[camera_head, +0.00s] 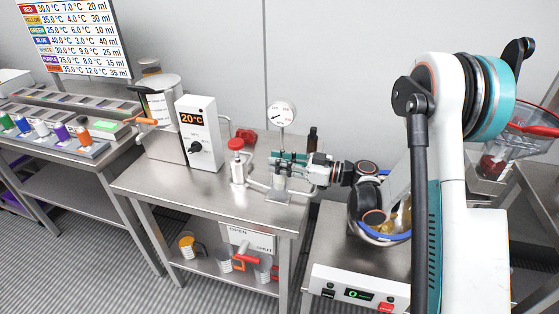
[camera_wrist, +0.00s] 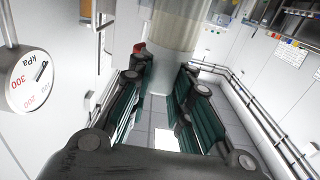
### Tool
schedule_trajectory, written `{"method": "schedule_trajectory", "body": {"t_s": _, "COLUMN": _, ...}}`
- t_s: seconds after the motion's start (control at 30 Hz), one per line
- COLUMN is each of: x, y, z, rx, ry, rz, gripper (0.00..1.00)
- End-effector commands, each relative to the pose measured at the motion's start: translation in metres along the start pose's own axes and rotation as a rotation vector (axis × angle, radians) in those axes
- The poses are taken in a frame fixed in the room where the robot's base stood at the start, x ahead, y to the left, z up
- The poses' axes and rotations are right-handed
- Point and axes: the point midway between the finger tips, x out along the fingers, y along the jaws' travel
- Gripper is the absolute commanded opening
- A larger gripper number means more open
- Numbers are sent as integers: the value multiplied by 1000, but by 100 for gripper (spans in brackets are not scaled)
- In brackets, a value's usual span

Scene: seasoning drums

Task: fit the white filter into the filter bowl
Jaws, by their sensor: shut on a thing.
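My gripper (camera_head: 274,160) reaches leftward over the middle steel table, just below the dial gauge (camera_head: 282,114). In the wrist view, the teal-padded fingers of my gripper (camera_wrist: 162,68) close on a pale, partly see-through cylinder (camera_wrist: 175,28) at the top of the picture. It looks like the white filter. In the head view the fingers and the fittings under the gauge largely cover it. I cannot pick out the filter bowl clearly in either view. I cannot tell whether the cylinder touches the fittings.
The gauge also shows close at the left in the wrist view (camera_wrist: 32,80). A red-topped valve (camera_head: 236,145) stands left of my gripper. A temperature box (camera_head: 197,132) reads 20°C. Mugs sit on the lower shelf (camera_head: 215,268). The front tabletop is clear.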

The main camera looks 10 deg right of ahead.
Motion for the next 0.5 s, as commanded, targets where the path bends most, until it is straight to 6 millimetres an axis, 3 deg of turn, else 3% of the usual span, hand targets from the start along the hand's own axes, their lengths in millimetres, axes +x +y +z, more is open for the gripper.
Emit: {"method": "schedule_trajectory", "body": {"t_s": 0.5, "x": 0, "y": 0, "z": 12, "rx": 0, "ry": 0, "rz": 0, "gripper": 0}}
